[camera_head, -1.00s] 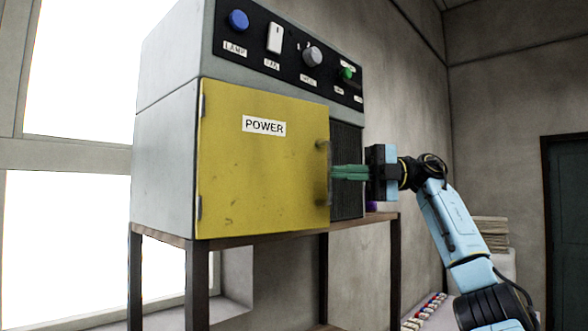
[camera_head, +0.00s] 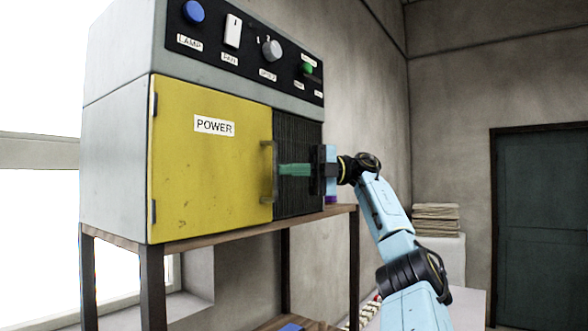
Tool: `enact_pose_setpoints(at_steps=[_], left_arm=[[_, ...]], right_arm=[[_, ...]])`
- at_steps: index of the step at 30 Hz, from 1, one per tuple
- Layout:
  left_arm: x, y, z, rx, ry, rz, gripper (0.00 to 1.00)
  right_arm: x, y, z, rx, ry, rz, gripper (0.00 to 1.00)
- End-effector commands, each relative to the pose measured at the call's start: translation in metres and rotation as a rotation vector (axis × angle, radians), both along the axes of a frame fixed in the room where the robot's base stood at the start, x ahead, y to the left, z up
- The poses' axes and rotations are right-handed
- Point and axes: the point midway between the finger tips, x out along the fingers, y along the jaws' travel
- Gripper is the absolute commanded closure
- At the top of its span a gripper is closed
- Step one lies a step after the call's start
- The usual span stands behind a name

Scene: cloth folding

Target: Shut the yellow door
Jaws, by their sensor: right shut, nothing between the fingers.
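The yellow door (camera_head: 205,165), labelled POWER, is on the front of a grey cabinet, hinged at its left edge. It lies nearly flush with the front; I cannot tell whether it is fully shut. Its dark vertical handle (camera_head: 267,172) is at the right edge. My right gripper (camera_head: 282,169) comes from the right with its green fingers shut and empty. The fingertips are at the handle's right side; whether they touch it is unclear. My left gripper is not in view.
The cabinet (camera_head: 112,150) stands on a wooden-topped table (camera_head: 330,211). A control panel with a blue button (camera_head: 193,12), white switch (camera_head: 232,31), grey knob (camera_head: 271,50) and green button (camera_head: 307,69) is above the door. A dark vented panel (camera_head: 298,140) is behind my fingers.

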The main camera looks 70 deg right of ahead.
Motion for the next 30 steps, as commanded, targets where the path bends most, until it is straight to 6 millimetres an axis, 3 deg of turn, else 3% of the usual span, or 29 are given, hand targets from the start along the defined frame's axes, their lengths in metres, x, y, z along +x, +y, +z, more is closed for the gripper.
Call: enact_pose_setpoints(at_steps=[1, 8, 18, 30], left_arm=[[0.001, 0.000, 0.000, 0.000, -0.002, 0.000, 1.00], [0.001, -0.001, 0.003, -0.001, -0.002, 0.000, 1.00], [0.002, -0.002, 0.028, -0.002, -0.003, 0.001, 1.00], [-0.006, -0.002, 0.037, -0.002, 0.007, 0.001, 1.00]], right_arm=[[0.009, 0.000, -0.006, 0.002, 0.017, -0.002, 1.00], [0.004, -0.004, -0.005, 0.004, 0.018, -0.004, 1.00], [-0.049, -0.039, 0.001, 0.006, 0.004, -0.010, 1.00], [-0.069, -0.051, 0.000, 0.001, -0.006, -0.002, 1.00]])
